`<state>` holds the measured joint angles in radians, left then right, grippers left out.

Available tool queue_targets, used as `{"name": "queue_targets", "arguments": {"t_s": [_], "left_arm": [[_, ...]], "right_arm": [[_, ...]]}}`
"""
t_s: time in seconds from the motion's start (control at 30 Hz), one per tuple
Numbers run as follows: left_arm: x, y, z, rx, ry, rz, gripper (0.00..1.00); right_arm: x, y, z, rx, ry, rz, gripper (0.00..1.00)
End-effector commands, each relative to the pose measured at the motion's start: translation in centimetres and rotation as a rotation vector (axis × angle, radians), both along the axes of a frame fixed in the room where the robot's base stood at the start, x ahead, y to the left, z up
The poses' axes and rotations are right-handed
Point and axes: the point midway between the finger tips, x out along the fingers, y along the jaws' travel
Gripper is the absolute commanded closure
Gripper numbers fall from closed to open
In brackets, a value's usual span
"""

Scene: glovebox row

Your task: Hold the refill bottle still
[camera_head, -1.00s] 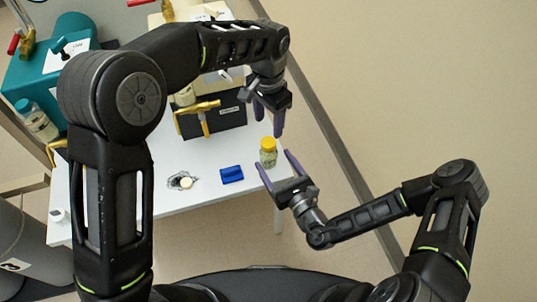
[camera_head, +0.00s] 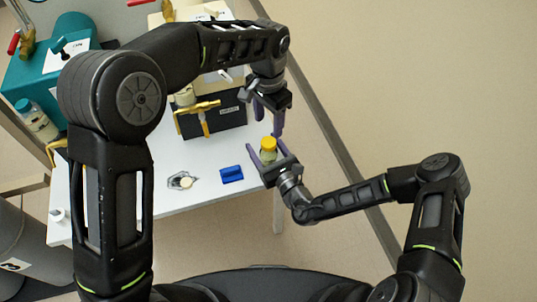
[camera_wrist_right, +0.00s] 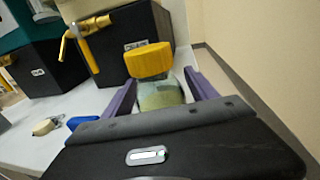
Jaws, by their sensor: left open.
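The refill bottle (camera_head: 267,152) has a yellow cap and stands upright near the right end of the white table. In the right wrist view the bottle (camera_wrist_right: 160,95) sits between the two purple fingers. My right gripper (camera_head: 267,150) is around it, fingers apart on either side; it does not look clamped. The gripper hides the bottle's lower part in the head view. My left gripper (camera_head: 266,115) is open and empty, with its fingers pointing down, just beyond the bottle.
A black box with a yellow valve (camera_head: 205,115) stands behind the bottle. A blue block (camera_head: 231,174) and a small round pale piece (camera_head: 182,181) lie on the white table (camera_head: 205,200) to the left. A teal unit (camera_head: 45,75) is at the far left. Beige floor is clear at right.

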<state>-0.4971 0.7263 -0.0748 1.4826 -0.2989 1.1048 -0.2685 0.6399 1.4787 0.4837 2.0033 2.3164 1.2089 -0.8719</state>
Motion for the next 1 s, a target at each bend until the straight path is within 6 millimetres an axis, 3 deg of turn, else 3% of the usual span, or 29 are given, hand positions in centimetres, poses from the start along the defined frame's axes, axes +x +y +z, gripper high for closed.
{"name": "queue_targets", "arguments": {"t_s": [0.8, 1.0], "left_arm": [[0.0, 0.0, 0.0, 0.0, 0.0, 0.0, 0.44], [0.0, 0.0, 0.0, 0.0, 0.0, 0.0, 0.44]], "right_arm": [[-0.01, -0.03, 0.01, -0.001, 0.0, 0.0, 1.0], [-0.01, -0.03, 0.01, -0.001, 0.0, 0.0, 1.0]]}}
